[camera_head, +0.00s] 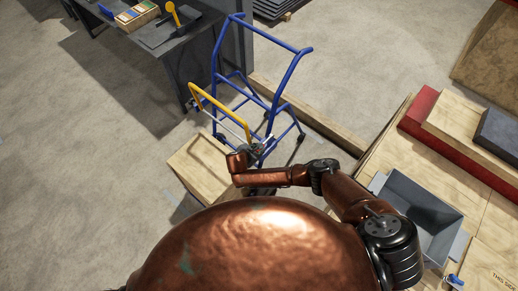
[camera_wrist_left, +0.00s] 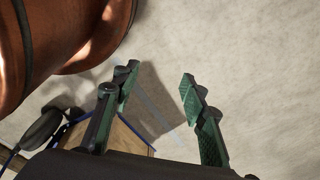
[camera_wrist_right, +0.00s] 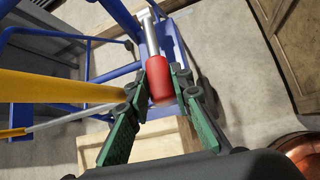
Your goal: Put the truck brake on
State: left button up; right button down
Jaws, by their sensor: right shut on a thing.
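A blue tubular truck (camera_head: 272,103) with a yellow bar (camera_head: 207,97) stands on the floor in the head view. In the right wrist view its blue frame (camera_wrist_right: 118,14) and the yellow bar (camera_wrist_right: 60,87) are close by. A red brake handle (camera_wrist_right: 160,80) on a silver rod (camera_wrist_right: 149,34) lies between the fingertips of my right gripper (camera_wrist_right: 158,72), which is shut on it. In the head view my right arm reaches to the truck's base, and the handle is hard to make out there. My left gripper (camera_wrist_left: 158,80) is open and empty over the floor, seen only in the left wrist view.
A wooden box (camera_head: 190,172) sits beside the truck's base. A wooden beam (camera_head: 315,118) lies behind it. A dark table (camera_head: 180,62) with small bins stands at the upper left. A grey bin (camera_head: 425,205) sits on wooden boards at the right. Floor at left is clear.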

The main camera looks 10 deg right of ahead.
jog(key=shift+a+f, duration=0.2)
jog(key=shift+f, duration=0.1)
pick_arm(q)
jog(key=shift+s+f, duration=0.2)
jog(key=shift+s, duration=0.85)
pick_arm(e)
jog(key=shift+s, duration=0.1)
pick_arm(q)
jog(key=shift+w, duration=0.1)
pick_arm(e)
jog(key=c, duration=2.2)
grip_release()
jog(key=shift+f, duration=0.1)
jog(key=shift+o, duration=1.9)
jog(key=shift+w+d+f, duration=0.1)
jog(key=shift+w, duration=0.15)
jog(key=shift+o, duration=0.5)
jog(key=shift+s+d, duration=0.1)
pick_arm(q)
jog(key=shift+w, duration=0.35)
pick_arm(e)
jog(key=v, duration=1.2)
